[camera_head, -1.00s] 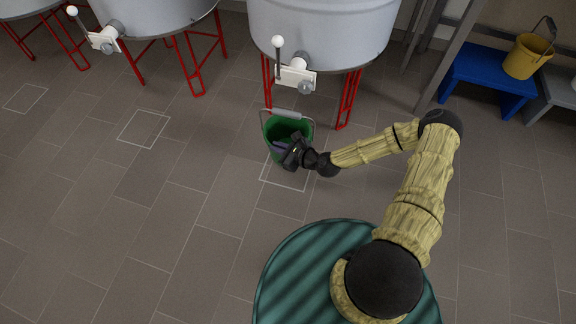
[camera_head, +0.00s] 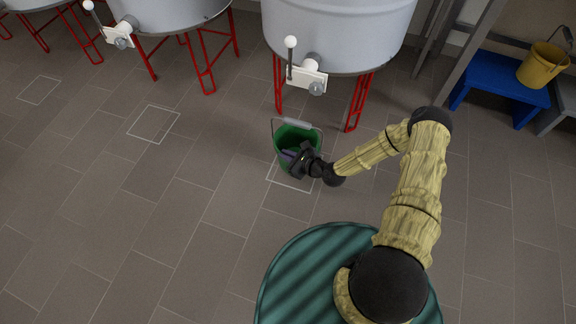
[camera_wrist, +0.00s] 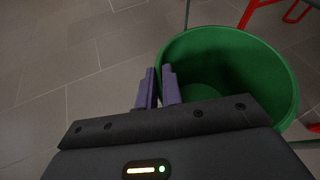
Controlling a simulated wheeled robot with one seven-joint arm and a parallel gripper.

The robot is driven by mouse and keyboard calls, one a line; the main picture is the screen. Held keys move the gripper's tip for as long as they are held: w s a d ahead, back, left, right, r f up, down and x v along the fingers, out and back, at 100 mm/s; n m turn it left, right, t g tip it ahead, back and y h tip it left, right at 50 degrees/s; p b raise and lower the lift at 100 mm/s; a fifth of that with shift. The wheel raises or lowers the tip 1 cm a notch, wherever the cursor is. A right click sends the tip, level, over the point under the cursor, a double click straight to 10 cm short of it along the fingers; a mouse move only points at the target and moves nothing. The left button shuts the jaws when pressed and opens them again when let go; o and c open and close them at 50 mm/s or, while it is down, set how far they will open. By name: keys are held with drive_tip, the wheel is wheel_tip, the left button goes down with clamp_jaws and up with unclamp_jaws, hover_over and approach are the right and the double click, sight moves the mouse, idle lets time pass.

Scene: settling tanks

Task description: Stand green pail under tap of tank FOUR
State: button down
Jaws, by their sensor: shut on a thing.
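The green pail (camera_head: 284,135) is upright in front of the rightmost tank (camera_head: 340,30), at the far edge of a pale outlined square (camera_head: 290,186). Whether it touches the floor I cannot tell. My gripper (camera_head: 290,154) is shut on the pail's near rim. In the wrist view the two purple fingers (camera_wrist: 158,88) pinch the left wall of the pail (camera_wrist: 235,60), which looks empty. The tank's white tap (camera_head: 308,76), with a white-knobbed lever, is beyond the pail. No tank number is readable.
Two more grey tanks on red legs stand to the left, each with its own tap; the nearer tap (camera_head: 118,34) shows clearly. A blue step (camera_head: 500,85) holds a yellow bucket (camera_head: 543,66) at right. Red legs (camera_head: 359,100) flank the space under the tank. Floor at left is clear.

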sight(287, 164)
wheel_tip(287, 164, down, 4)
drive_tip(key=shift+f+b, duration=0.2)
drive_tip(key=shift+b, duration=1.05)
drive_tip(key=shift+w+f, duration=0.15)
drive_tip(key=shift+f, duration=0.25)
drive_tip(key=shift+f+b, duration=0.15)
drive_tip(key=shift+b, duration=0.15)
drive_tip(key=c, duration=1.6)
unclamp_jaws()
drive_tip(key=shift+d, duration=0.1)
drive_tip(key=shift+o, duration=0.2)
